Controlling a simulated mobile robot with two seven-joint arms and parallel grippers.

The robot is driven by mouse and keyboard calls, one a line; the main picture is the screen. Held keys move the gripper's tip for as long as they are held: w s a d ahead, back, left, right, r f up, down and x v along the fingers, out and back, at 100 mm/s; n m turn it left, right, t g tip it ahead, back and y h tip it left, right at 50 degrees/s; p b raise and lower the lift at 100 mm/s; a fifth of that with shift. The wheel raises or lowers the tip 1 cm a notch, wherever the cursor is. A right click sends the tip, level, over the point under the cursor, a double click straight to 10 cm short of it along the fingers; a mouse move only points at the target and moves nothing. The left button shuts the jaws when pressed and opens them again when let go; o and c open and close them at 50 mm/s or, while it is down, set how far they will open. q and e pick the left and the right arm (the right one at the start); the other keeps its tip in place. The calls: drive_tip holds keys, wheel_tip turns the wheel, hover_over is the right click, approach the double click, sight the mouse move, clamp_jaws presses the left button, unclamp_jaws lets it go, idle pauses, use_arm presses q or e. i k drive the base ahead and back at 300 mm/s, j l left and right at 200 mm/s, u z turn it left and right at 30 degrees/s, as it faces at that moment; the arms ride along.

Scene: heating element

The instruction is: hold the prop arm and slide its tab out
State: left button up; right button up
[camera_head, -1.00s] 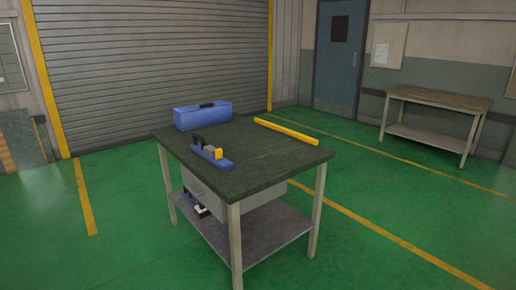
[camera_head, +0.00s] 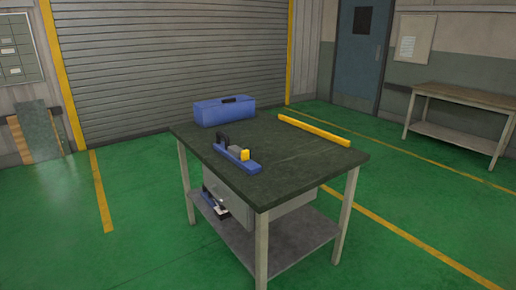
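A small blue device (camera_head: 237,158) lies on the dark top of the workbench (camera_head: 300,165), left of its middle. It has a black upright piece (camera_head: 222,142) at its far end, a grey block (camera_head: 235,150) in the middle and a yellow block (camera_head: 245,155) near its front end. I cannot tell which part is the prop arm or its tab at this size. Neither of my grippers is in view.
A blue toolbox (camera_head: 224,111) stands at the bench's back. A yellow bar (camera_head: 314,130) lies along its right side. The lower shelf (camera_head: 295,245) holds small items. Another bench (camera_head: 460,108) stands far right. Green floor around the bench is clear.

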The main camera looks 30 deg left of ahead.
sight(244, 154)
drive_tip(key=i+j+z, duration=0.3)
drive_tip(key=j, duration=0.85)
drive_tip(key=j+z, duration=0.35)
drive_tip(key=j, duration=3.05)
drive_tip(key=i+j, duration=0.5)
drive_tip(key=j, duration=0.2)
drive_tip(key=l+z, duration=0.05)
